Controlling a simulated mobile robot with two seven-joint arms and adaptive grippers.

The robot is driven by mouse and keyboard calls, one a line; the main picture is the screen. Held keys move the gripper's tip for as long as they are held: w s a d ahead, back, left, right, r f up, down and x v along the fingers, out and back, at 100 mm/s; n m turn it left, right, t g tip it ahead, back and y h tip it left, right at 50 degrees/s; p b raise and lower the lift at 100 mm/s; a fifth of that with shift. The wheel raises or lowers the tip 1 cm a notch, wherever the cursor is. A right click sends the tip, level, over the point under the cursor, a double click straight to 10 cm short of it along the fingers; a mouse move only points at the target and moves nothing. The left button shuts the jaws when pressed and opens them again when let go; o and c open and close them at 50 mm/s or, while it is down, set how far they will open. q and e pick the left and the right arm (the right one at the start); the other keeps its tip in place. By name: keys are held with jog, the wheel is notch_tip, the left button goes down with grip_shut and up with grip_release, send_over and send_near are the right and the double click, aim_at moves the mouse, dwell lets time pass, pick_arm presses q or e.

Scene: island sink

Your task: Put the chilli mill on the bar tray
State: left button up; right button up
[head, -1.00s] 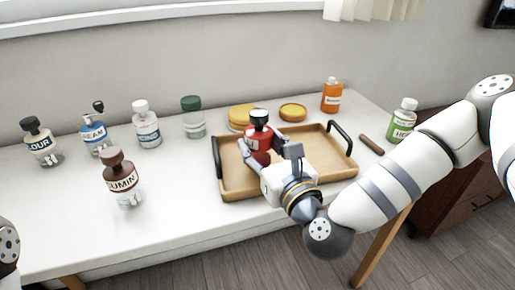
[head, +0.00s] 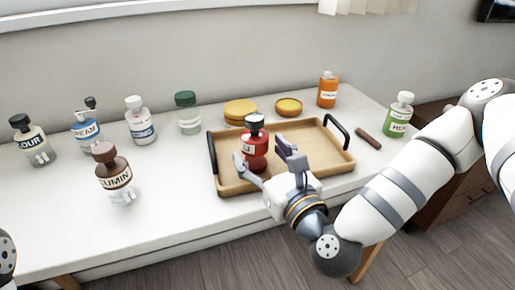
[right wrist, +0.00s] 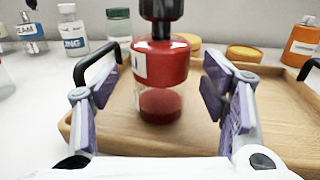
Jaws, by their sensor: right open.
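The chilli mill (head: 255,150), a red mill with a black top, stands upright on the wooden bar tray (head: 310,160), in its left part. In the right wrist view the mill (right wrist: 160,65) stands between and beyond the spread fingers, on the tray floor (right wrist: 240,125). My right gripper (head: 264,158) is open and empty, just in front of the mill, with a gap to it. Part of my left arm shows at the lower left edge of the head view; its gripper is out of view.
The cumin mill (head: 116,178) stands left of the tray, with several bottles behind it. Yellow round items (head: 240,110) and an orange bottle (head: 327,92) stand behind the tray. A green-labelled bottle (head: 398,115) and a brown stick (head: 368,139) are at its right. The tray has black handles (head: 211,160).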

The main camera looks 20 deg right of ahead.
jog(key=s, duration=0.4)
jog(key=s+d, duration=0.1)
jog(key=s, duration=0.1)
jog(key=shift+s, duration=0.4)
jog(key=s+a+f+n+g+y+p, duration=0.1)
jog(key=s+a+f+n+g, duration=0.15)
jog(key=s+f+n, duration=0.3)
jog(key=s+a+f+n+g+y, duration=0.1)
jog(key=s+a+f+n+g, duration=0.1)
jog(key=s+f+n+g, duration=0.3)
jog(key=s+a+f+n+g+y+p, duration=0.1)
jog(key=s+a+f+n+g+y, duration=0.1)
jog(key=s+f+n, duration=0.35)
pick_arm(q)
jog(key=shift+w+r+t, duration=0.4)
jog(key=shift+w+r, duration=0.65)
jog(key=shift+r, duration=0.05)
pick_arm(e)
jog(key=s+d+f+n+g+h, duration=0.3)
jog(key=s+d+f+n+g, duration=0.2)
jog(key=s+n, duration=0.4)
jog(key=s+d+f+n+g+h, duration=0.3)
jog(key=s+d+f+n+g, duration=0.2)
jog(key=s+d+n, duration=0.3)
jog(key=s+n+g, duration=0.1)
jog(key=s, duration=0.3)
jog(key=shift+f, duration=0.2)
